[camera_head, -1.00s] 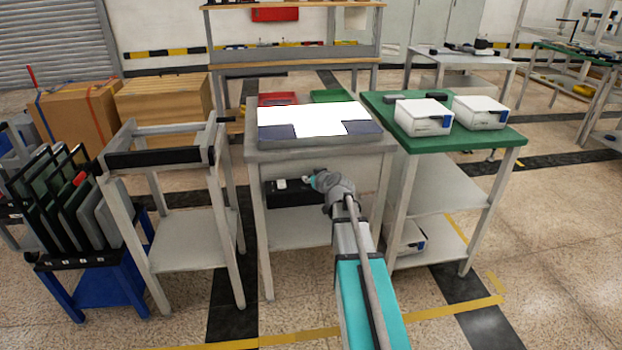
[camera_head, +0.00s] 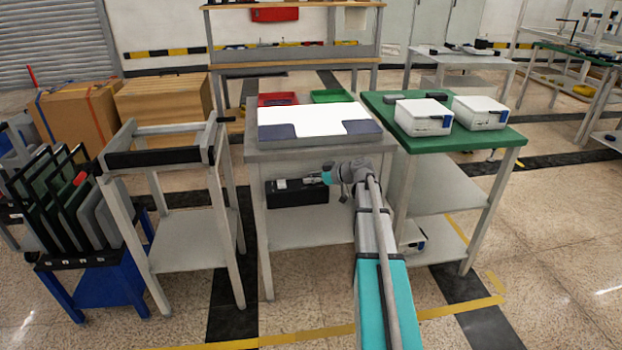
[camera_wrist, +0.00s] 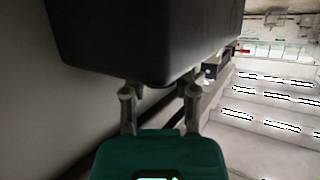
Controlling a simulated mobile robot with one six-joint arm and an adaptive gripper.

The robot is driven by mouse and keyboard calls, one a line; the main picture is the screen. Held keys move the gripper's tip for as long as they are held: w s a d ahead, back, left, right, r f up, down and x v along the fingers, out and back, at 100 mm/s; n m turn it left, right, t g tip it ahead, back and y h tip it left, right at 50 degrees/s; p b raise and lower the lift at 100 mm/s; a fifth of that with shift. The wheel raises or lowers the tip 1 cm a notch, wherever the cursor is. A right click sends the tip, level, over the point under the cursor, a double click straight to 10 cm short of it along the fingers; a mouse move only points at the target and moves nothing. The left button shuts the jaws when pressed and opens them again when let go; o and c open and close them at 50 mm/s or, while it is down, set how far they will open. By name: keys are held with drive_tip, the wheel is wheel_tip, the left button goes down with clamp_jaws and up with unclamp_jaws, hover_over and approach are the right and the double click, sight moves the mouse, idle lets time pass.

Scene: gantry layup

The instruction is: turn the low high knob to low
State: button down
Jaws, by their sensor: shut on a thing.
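The black control box (camera_head: 296,192) hangs under the top of the middle grey table, with a small white patch (camera_head: 281,184) on its front. My gripper (camera_head: 318,178) is at the right part of the box front, pointing left. In the wrist view the dark box (camera_wrist: 150,40) fills the top, and the fingertips of my gripper (camera_wrist: 163,88) reach its lower edge, one on each side of a small dark part. My gripper is shut on this part, which I take to be the low high knob; its marks and its setting cannot be read.
The middle table (camera_head: 320,144) carries a white sheet and dark blue pieces. A green-topped table (camera_head: 488,139) with white boxes stands close at right. A grey frame stand (camera_head: 180,156) and a blue rack (camera_head: 95,285) are at left. Floor in front is open.

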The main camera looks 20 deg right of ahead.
drive_tip(key=shift+w+d+n+g+y, duration=0.1)
drive_tip(key=shift+n+g+y, duration=0.9)
drive_tip(key=shift+n+g, duration=0.2)
drive_tip(key=shift+n+g+y, duration=0.5)
drive_tip(key=shift+n+g, duration=0.3)
drive_tip(key=shift+f, duration=0.1)
drive_tip(key=c, duration=0.7)
unclamp_jaws()
drive_tip(key=shift+o, duration=0.2)
drive_tip(key=shift+s+a+m+t, duration=0.2)
drive_tip(key=shift+m+t, duration=0.1)
drive_tip(key=shift+t, duration=0.1)
